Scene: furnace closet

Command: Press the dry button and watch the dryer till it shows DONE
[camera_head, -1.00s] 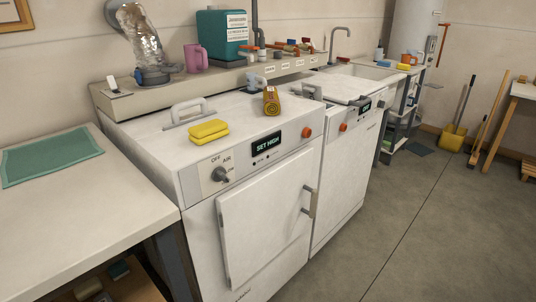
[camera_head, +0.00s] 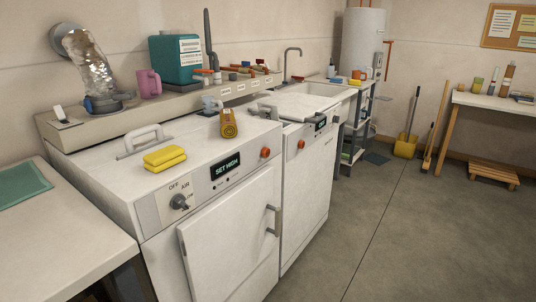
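The dryer (camera_head: 225,235) is the white front-door machine in the middle left, with its door shut. Its dark display (camera_head: 226,166) reads SET HIGH. A grey knob (camera_head: 180,202) sits at the left of its panel, with OFF and AIR legible beside it; the knob's exact setting is too small to tell. An orange-red round button (camera_head: 265,153) is at the right end of the panel. Small dark dots (camera_head: 222,185) lie below the display, their labels unreadable. No button can be read as dry. My gripper is not in view.
A counter (camera_head: 60,250) is at left. The grey floor (camera_head: 400,230) at right is clear.

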